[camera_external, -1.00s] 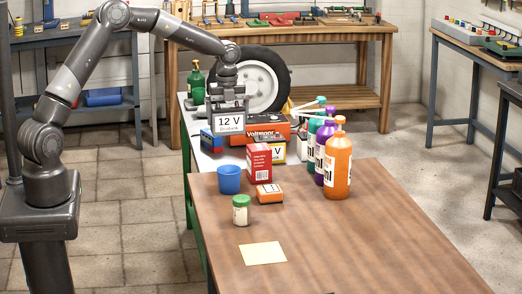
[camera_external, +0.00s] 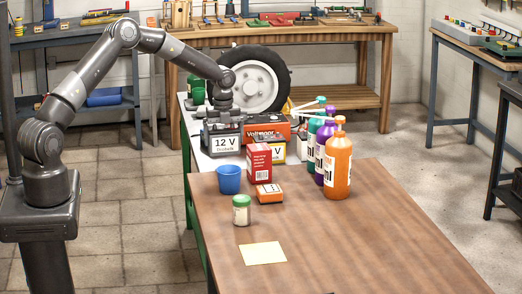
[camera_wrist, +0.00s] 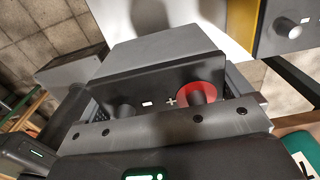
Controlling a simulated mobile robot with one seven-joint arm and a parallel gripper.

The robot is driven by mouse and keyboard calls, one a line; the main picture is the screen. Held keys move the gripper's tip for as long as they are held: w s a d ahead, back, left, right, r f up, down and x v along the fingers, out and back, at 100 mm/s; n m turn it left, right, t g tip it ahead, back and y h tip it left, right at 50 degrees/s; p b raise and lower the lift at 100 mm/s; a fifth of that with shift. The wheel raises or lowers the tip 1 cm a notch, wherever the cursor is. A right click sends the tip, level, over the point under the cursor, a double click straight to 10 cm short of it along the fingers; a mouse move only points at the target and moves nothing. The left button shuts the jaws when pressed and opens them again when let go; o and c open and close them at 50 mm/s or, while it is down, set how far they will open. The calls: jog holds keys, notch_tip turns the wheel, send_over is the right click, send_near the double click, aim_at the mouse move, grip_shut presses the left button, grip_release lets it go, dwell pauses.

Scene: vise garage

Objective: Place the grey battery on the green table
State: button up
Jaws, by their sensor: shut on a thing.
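The grey battery (camera_external: 224,145), with a white "12 V" label, is upright in my gripper (camera_external: 221,115) at the left end of the green table (camera_external: 205,163). My gripper is shut on its top from above. The battery is very low over the white tabletop; I cannot tell whether it touches. In the wrist view, my gripper (camera_wrist: 180,128) lies across the battery's dark top (camera_wrist: 150,88), which has a red plus terminal and a black one.
An orange Voltmaxx battery (camera_external: 268,126) and a yellow one stand close on the right. A tire (camera_external: 258,80) and a green bottle (camera_external: 195,88) are behind. A wooden table (camera_external: 330,235) in front holds a blue cup (camera_external: 229,179), a red box (camera_external: 259,161) and several bottles.

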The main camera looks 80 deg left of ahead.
aim_at(223, 147)
jog(key=shift+a+f, duration=0.5)
jog(key=shift+a, duration=0.4)
jog(key=shift+f, duration=1.95)
jog(key=shift+f, duration=0.15)
jog(key=o, duration=1.4)
